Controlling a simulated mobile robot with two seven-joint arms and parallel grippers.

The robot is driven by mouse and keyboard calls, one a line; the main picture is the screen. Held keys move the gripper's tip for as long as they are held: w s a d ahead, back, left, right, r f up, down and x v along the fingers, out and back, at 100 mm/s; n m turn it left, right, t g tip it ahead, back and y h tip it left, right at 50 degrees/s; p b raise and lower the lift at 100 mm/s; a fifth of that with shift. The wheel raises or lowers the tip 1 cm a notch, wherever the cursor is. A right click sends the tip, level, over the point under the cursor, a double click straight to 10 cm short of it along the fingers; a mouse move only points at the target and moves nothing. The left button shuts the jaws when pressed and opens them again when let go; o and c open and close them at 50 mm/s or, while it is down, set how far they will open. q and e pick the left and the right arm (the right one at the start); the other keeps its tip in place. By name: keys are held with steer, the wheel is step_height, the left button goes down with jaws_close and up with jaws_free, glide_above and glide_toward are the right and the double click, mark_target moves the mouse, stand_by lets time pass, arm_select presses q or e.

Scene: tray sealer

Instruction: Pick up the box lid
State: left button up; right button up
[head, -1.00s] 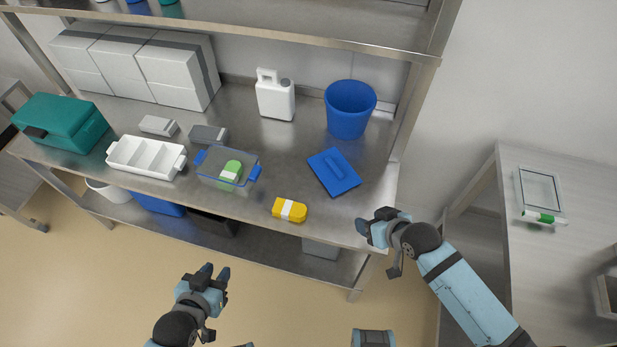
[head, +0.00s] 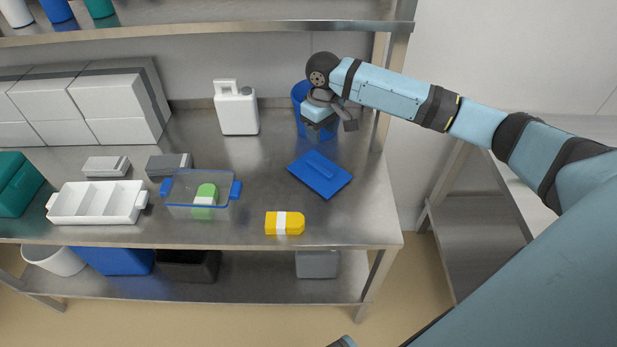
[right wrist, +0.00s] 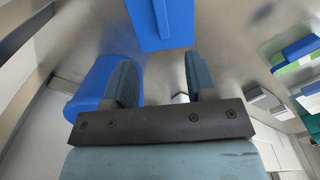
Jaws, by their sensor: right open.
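The box lid (head: 320,173) is a flat blue rectangle with a raised handle, lying on the steel bench right of the middle. It also shows at the top of the right wrist view (right wrist: 161,24), ahead of the fingers. My right gripper (head: 318,132) is above the bench, just behind the lid and in front of the blue bucket. In the right wrist view its two fingers (right wrist: 161,80) are apart with nothing between them. My left gripper is out of view.
The blue bucket (head: 300,95) stands close behind my right gripper. A white jug (head: 236,110) is left of it. A yellow block (head: 285,223) lies near the front edge. A shelf (head: 200,33) runs overhead. Bare bench surrounds the lid.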

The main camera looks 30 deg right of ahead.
mark_target(320, 167)
step_height(320, 167, down, 13)
steer(key=shift+r+b, duration=0.1)
steer(key=shift+b, duration=1.05)
jaws_close()
